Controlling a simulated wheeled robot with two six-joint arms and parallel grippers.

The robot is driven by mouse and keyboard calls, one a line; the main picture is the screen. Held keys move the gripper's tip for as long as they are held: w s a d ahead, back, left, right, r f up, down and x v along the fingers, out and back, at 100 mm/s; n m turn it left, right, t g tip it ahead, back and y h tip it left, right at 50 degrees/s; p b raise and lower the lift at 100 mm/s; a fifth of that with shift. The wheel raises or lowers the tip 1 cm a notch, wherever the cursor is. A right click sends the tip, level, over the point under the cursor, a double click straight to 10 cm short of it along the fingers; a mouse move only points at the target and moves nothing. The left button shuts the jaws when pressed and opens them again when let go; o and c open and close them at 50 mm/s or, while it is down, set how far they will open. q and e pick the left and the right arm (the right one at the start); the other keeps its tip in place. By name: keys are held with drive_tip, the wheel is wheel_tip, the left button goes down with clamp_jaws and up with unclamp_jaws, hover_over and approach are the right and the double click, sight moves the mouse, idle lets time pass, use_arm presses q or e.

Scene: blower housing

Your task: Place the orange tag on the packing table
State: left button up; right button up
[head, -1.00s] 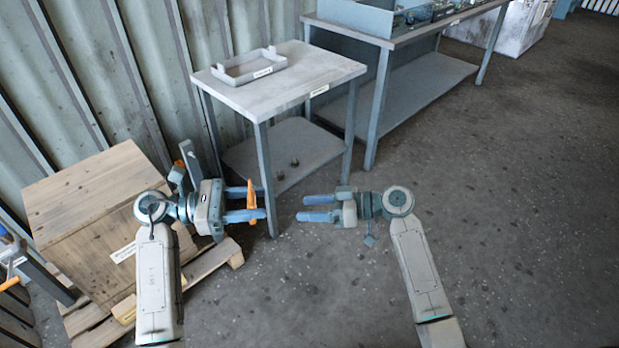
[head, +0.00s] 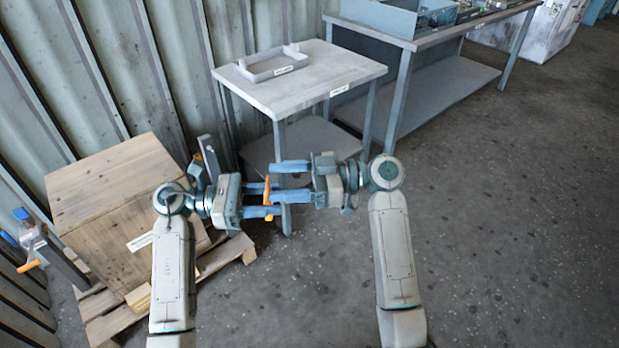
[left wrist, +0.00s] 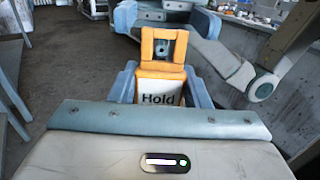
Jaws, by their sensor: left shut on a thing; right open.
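The orange tag (head: 267,188) is upright in the jaws of my left gripper (head: 269,200). In the left wrist view the tag (left wrist: 163,68) has a square opening at its top and a white label reading "Hold" between the fingers. My right gripper (head: 276,182) is open and faces the left one, its fingers close around the tag's area; whether they touch it I cannot tell. A small grey table (head: 335,78) stands ahead, beyond both grippers. A longer grey table (head: 425,37) stands at the back right. Their labels are too small to read.
A shallow grey tray (head: 272,68) takes up the left back of the small table; its front and right are bare. A wooden crate (head: 110,185) on a pallet (head: 215,262) stands at left. Small items lie on the long table. The floor at right is clear.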

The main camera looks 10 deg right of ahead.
drive_tip(key=shift+a, duration=1.95)
drive_tip(key=c, duration=1.1)
use_arm(q)
drive_tip(key=o, duration=1)
use_arm(e)
drive_tip(key=shift+o, duration=0.2)
use_arm(q)
drive_tip(key=shift+o, duration=0.2)
